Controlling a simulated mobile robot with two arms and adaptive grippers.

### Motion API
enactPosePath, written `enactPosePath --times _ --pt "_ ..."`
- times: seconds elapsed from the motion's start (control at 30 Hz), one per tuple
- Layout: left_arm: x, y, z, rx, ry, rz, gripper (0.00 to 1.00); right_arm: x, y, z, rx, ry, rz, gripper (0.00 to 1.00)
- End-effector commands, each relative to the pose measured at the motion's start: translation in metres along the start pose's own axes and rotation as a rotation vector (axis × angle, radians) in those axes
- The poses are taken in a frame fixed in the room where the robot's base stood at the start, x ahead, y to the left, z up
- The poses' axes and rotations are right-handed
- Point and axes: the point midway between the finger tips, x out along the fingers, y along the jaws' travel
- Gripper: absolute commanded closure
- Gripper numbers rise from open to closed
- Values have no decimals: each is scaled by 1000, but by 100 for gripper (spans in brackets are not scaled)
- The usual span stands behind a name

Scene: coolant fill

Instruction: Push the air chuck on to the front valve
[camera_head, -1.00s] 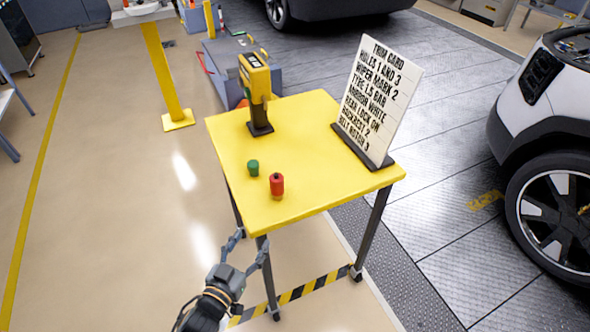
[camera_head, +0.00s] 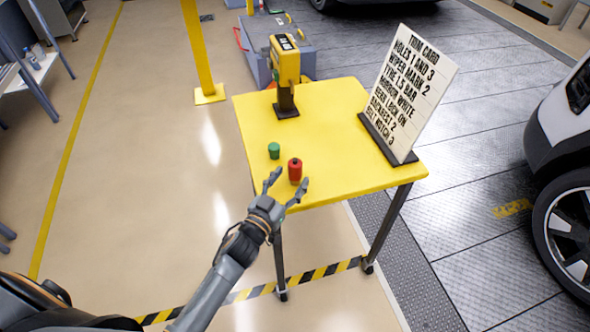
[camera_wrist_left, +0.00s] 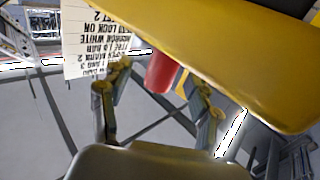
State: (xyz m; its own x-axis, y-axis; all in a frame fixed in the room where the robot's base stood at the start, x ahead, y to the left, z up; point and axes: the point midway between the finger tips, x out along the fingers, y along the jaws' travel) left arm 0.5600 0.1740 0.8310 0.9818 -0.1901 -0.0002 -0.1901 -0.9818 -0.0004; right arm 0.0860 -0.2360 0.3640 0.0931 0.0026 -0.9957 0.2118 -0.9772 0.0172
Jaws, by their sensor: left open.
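A red cylinder (camera_head: 295,170) with a dark top stands upright near the front edge of the yellow table (camera_head: 330,130). I cannot tell whether it is the air chuck. My left gripper (camera_head: 288,181) is open at that front edge, its fingertips close to the cylinder. In the left wrist view, the red cylinder (camera_wrist_left: 162,72) shows beyond the open left gripper (camera_wrist_left: 155,82), roughly between its fingers; contact is not clear. A car wheel (camera_head: 570,236) is at the right edge; I cannot make out a valve on it. My right gripper is out of view.
A small green cylinder (camera_head: 274,151) stands left of the red one. A yellow handheld device (camera_head: 285,63) in a dark stand is at the back. A lettered trim card (camera_head: 412,85) stands on the table's right side. Open floor (camera_head: 140,190) lies to the left.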

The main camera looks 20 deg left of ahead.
Motion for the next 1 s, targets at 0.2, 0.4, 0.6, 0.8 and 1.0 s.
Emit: enactPosePath --times 0.2,0.4,0.6,0.8,1.0 --pt "32 -4 1 -1 3 0 38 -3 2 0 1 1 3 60" --pt "39 -4 2 -1 1 0 38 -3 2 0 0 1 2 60" --pt "39 -4 2 -1 1 0 55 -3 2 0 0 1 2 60" --pt "38 -4 2 0 1 0 95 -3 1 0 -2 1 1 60" --pt "38 -4 2 0 2 0 100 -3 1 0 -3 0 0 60"
